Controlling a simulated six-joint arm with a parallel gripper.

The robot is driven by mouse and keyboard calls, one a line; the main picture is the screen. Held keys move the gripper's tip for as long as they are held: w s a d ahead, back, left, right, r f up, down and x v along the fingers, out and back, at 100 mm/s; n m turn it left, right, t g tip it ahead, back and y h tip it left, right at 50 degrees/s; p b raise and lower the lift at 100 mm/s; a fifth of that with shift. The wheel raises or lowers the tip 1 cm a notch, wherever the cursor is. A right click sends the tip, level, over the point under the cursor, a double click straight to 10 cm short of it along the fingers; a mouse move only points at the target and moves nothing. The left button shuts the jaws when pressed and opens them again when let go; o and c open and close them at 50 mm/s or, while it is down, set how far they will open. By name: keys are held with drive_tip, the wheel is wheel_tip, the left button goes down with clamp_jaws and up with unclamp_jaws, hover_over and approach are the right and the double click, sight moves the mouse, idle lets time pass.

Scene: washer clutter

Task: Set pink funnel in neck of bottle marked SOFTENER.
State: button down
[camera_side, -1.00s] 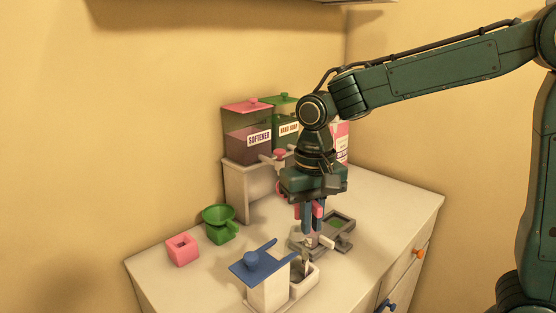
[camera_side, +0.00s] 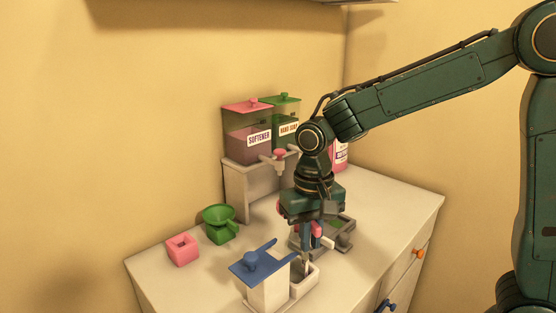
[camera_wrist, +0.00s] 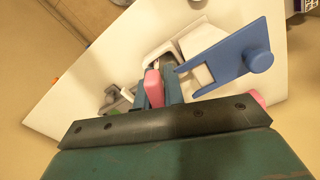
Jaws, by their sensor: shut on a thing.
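A clear container with a pink lid (camera_side: 247,107) and a SOFTENER label (camera_side: 259,138) stands on a raised white stand at the back. A pink bottle (camera_side: 341,155) behind my wrist is mostly hidden; its label is unreadable. I cannot clearly make out a pink funnel; a pink block with a square hole (camera_side: 182,250) sits at the left. My gripper (camera_side: 306,253) points down at a small white tray (camera_side: 304,284), also seen in the wrist view (camera_wrist: 190,30). Pink parts (camera_wrist: 153,88) show by the fingers.
A green funnel-shaped piece (camera_side: 218,222) stands beside the pink block. A blue-topped white block (camera_side: 263,263) stands close left of my gripper. A grey tray (camera_side: 340,235) lies just behind to the right. The right side of the counter (camera_side: 400,205) is clear.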

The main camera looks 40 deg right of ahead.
drive_tip(key=shift+f, duration=0.4)
drive_tip(key=shift+f, duration=0.1)
drive_tip(key=c, duration=1.4)
unclamp_jaws()
wheel_tip(320, 180, up, 14)
drive_tip(key=shift+w+f, duration=0.1)
